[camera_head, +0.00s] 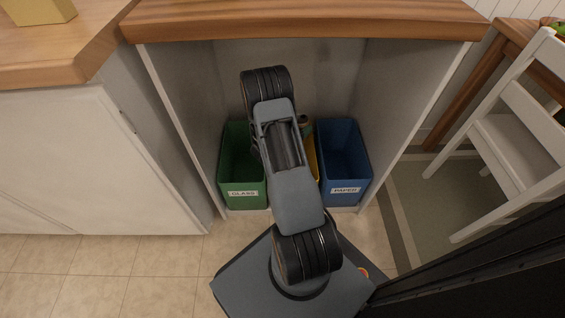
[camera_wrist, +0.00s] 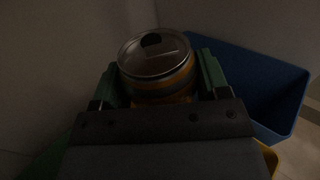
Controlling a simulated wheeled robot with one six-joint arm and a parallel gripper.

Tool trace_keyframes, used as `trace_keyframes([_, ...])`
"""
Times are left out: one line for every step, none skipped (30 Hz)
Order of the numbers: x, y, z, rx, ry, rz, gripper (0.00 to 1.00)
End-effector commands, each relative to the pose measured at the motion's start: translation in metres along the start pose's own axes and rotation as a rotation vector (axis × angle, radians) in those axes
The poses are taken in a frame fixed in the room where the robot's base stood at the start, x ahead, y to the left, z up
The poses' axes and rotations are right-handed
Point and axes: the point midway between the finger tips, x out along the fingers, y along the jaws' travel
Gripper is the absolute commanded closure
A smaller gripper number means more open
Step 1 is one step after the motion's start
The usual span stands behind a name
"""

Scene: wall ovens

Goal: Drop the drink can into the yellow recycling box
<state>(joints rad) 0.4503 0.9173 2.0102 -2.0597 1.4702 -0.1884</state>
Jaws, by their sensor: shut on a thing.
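The drink can (camera_wrist: 156,58) shows in the wrist view with its silver lid and dark opening up, and an orange-gold body with a dark band. My gripper (camera_wrist: 158,76) is shut on it, with a green finger on each side. The yellow recycling box (camera_head: 312,160) is mostly hidden behind my arm in the head view, between a green and a blue box. A corner of it shows at the lower right of the wrist view (camera_wrist: 268,156). In the head view my arm hides most of the gripper and can.
The green box (camera_head: 243,193) labelled GLASS stands left and the blue box (camera_head: 345,187) labelled PAPER right, inside an open cupboard bay. A wooden counter (camera_head: 300,22) overhangs it, with side panels close by. A white chair (camera_head: 510,140) stands at right.

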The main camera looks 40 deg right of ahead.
Motion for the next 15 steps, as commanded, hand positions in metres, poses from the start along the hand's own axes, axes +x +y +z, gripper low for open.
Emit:
trace_keyframes([0.0, 0.0, -0.001, -0.001, 0.0, 0.0, 0.55])
trace_keyframes([0.0, 0.0, -0.002, -0.001, 0.0, 0.0, 0.55])
trace_keyframes([0.0, 0.0, -0.003, -0.001, 0.0, -0.001, 0.55])
trace_keyframes([0.0, 0.0, -0.005, -0.001, 0.0, -0.001, 0.55])
trace_keyframes([0.0, 0.0, -0.006, -0.001, 0.0, -0.001, 0.55])
trace_keyframes([0.0, 0.0, -0.009, -0.001, 0.0, 0.0, 0.55])
trace_keyframes([0.0, 0.0, -0.011, -0.001, 0.0, 0.0, 0.55])
trace_keyframes([-0.001, 0.001, -0.013, -0.001, 0.0, 0.001, 0.55])
trace_keyframes([-0.001, 0.001, -0.017, -0.001, 0.0, 0.002, 0.55])
trace_keyframes([-0.001, 0.001, -0.02, -0.001, 0.0, 0.002, 0.55])
trace_keyframes([-0.001, 0.001, -0.023, -0.001, 0.0, 0.002, 0.55])
trace_keyframes([-0.001, 0.001, -0.027, -0.001, 0.0, 0.002, 0.55])
trace_keyframes([-0.001, 0.001, -0.03, -0.001, 0.0, 0.002, 0.55])
trace_keyframes([-0.001, 0.001, -0.034, -0.001, 0.0, 0.002, 0.55])
trace_keyframes([-0.001, 0.001, -0.038, -0.001, 0.0, 0.002, 0.55])
